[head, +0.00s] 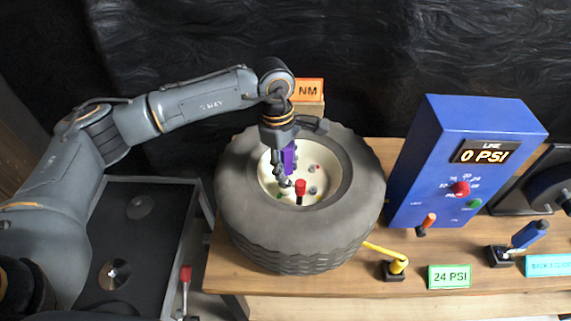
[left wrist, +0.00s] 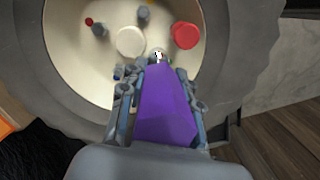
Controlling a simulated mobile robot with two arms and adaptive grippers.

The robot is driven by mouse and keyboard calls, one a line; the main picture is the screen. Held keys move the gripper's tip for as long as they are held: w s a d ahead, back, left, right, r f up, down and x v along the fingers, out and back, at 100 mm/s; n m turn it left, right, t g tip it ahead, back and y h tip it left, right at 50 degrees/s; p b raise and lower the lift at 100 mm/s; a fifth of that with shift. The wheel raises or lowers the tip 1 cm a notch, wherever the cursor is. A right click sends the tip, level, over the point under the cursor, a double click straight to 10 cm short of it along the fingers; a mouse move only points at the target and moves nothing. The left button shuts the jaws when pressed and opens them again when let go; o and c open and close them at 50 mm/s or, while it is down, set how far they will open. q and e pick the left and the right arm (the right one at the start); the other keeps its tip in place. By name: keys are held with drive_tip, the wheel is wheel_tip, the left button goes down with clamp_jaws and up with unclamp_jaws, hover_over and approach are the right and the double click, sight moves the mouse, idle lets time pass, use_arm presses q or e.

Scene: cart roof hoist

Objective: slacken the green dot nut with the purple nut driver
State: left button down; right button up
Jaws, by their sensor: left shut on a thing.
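The purple nut driver (head: 290,156) is in my left gripper (head: 285,172), which points down over the wheel (head: 300,240) lying flat on the bench. The left wrist view shows the purple driver (left wrist: 166,108) between the fingers of my left gripper (left wrist: 158,88). The driver's far end is over a light metal nut (left wrist: 158,55) in the hub; whether it is seated cannot be told. A small bit of green (head: 280,196) shows on the hub near the driver's lower end, mostly hidden by the fingers. My right gripper is out of view.
A red cap (head: 300,187) stands up on the hub beside the driver. Several grey studs surround it. Right of the wheel are a yellow-handled lever (head: 395,266), a blue gauge box (head: 420,170) reading 0 PSI, and a blue-handled valve (head: 525,237). An orange NM sign (head: 309,91) stands behind.

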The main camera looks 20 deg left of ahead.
use_arm(q)
drive_tip(key=shift+n, duration=0.6)
drive_tip(key=shift+r+p, duration=1.25)
drive_tip(key=shift+r, duration=2.1)
